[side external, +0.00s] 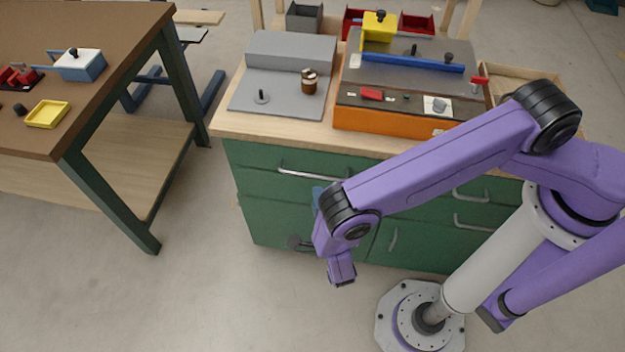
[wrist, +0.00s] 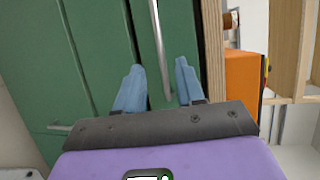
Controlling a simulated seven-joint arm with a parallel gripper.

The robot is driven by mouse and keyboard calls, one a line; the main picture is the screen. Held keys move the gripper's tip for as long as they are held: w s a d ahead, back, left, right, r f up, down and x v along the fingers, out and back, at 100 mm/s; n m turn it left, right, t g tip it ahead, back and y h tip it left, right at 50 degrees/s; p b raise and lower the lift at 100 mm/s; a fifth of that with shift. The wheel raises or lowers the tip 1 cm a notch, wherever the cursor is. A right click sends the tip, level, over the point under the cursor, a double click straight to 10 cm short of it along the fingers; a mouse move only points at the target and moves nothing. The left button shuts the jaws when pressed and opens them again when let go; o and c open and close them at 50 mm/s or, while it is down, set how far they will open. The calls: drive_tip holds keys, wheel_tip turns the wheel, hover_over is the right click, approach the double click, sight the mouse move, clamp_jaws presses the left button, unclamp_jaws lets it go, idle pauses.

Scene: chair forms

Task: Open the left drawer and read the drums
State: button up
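The left drawer (side external: 252,160) is the green upper front on the left of the cabinet, and it looks closed. Its long silver handle (side external: 300,175) runs across the front. In the wrist view a silver bar handle (wrist: 161,45) lies between the two blue fingers of my gripper (wrist: 157,65). The fingers are spread, with a gap on each side of the bar. In the side view only a bit of blue finger (side external: 318,196) shows at the drawer front, the rest hidden by my arm. No drums with readable marks can be made out.
The wooden cabinet top carries a grey block (side external: 290,48), a small brown cylinder (side external: 309,86) and an orange-based box (side external: 385,121). Lower green fronts have handles too. A brown table (side external: 100,20) stands at left, with free floor between it and the cabinet.

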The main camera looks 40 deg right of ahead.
drive_tip(key=x, duration=0.7)
drive_tip(key=shift+w, duration=0.3)
drive_tip(key=shift+d, duration=0.15)
clamp_jaws()
